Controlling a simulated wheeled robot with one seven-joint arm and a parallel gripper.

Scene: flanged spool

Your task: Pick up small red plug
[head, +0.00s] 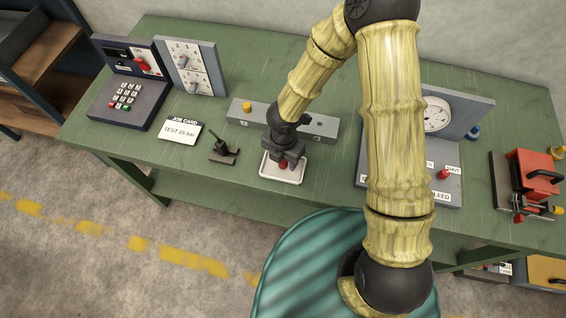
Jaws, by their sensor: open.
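The small red plug (283,165) shows at the white tray (270,178) on the green bench. My gripper (288,160) points down over the tray, its fingers open and close around the plug. I cannot tell whether the fingers touch it. The gripper hides part of the plug and of the tray's inside.
A grey block (320,126) with a yellow plug (246,106) stands just behind the tray. A small black stand (223,152) and a job card (180,132) lie to the left. A gauge panel (450,180) stands to the right, partly behind my arm.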

